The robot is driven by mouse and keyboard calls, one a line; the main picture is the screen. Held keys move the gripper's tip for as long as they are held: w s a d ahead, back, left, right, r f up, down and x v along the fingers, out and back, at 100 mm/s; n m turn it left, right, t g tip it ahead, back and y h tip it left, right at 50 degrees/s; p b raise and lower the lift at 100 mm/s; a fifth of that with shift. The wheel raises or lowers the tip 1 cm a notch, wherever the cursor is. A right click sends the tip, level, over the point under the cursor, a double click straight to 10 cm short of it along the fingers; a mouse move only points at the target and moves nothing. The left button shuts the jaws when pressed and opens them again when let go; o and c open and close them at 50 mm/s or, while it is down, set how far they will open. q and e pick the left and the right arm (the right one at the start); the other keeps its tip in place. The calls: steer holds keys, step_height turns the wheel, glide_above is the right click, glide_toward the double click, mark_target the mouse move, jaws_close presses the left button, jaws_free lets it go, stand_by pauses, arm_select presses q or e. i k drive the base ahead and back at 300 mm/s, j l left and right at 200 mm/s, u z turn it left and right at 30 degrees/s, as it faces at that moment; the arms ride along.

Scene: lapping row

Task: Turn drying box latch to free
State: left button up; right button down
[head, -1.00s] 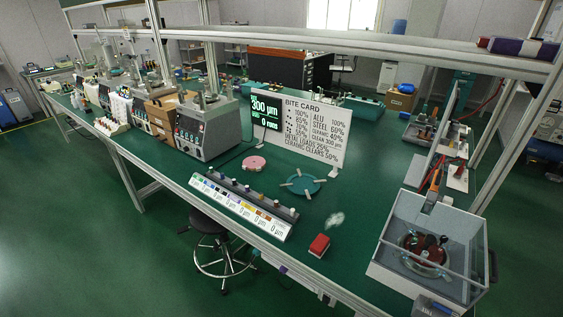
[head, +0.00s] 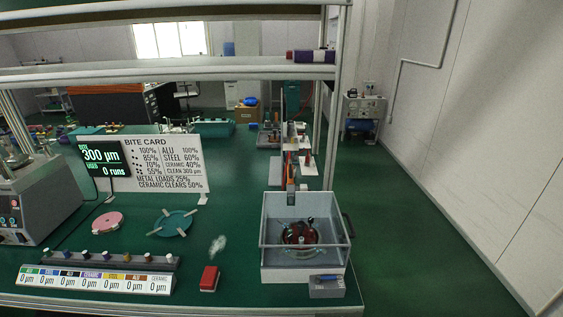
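The drying box (head: 264,272) is a clear-walled box on a white base at the right end of the green bench. A round dark red and glass object (head: 299,234) shows inside it. A black curved part (head: 347,225) sticks out from its right side; I cannot tell if it is the latch or a handle. A small grey block (head: 327,289) with a blue bar on top sits at its front right corner. The latch position is too small to tell. Neither of my grippers shows.
A red block (head: 209,279) lies left of the box. A label rail (head: 95,280) with several knobs, a pink disc (head: 107,222), a teal disc (head: 174,224) and the bite card (head: 165,168) stand further left. A shelf beam (head: 170,75) crosses above. The floor (head: 410,240) at right is clear.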

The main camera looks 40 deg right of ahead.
mark_target(318, 277)
steer(key=z, duration=1.6)
